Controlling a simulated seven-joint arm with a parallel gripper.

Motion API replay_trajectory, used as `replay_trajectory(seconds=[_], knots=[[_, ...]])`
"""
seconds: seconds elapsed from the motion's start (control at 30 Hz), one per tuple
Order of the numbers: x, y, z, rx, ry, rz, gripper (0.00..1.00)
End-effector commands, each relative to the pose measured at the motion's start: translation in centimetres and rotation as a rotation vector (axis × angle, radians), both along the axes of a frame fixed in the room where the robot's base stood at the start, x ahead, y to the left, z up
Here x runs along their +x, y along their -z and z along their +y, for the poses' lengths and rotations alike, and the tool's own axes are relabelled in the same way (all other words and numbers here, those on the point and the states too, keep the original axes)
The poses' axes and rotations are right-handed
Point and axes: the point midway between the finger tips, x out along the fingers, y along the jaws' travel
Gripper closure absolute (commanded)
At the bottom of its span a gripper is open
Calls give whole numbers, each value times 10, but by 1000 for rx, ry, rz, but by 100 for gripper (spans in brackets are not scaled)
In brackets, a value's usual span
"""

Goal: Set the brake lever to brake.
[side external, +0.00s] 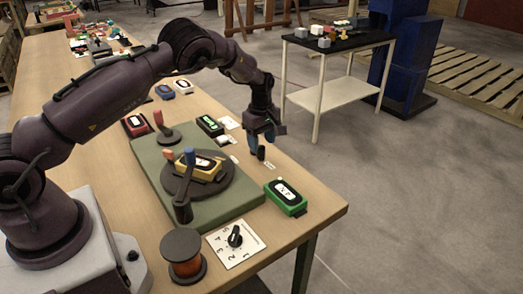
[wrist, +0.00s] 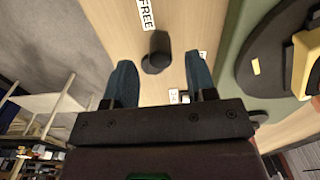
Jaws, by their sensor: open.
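My gripper (side external: 257,145) hangs low over the table, just right of the green base plate. In the wrist view my gripper (wrist: 157,85) has its two blue fingers apart, with nothing held. A short dark upright knob (wrist: 156,54), probably the brake lever, shows in the gap between the fingers, a little beyond their tips; contact is not visible. It also shows beside the fingers in the side view (side external: 261,154). A white label reading FREE (wrist: 146,14) lies beyond the knob. Another small label (wrist: 174,97) is partly hidden near the gripper; its text is unreadable.
A dark turntable (side external: 228,178) on the green plate (side external: 150,157) carries a yellow device (side external: 200,167). A green device (side external: 286,198) and a numbered dial (side external: 235,240) are toward the front.

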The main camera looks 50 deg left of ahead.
Motion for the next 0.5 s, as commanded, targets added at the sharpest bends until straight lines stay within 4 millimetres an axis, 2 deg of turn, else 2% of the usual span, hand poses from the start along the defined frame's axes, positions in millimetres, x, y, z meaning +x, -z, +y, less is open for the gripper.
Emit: replay_trajectory(seconds=[0.03, 0.2, 0.5], knots=[[-1, 10, 0, 0, 0, 2, 49], [0, 31, 0, 0, 2, 0, 49], [0, 39, 0, 0, 2, -2, 49]])
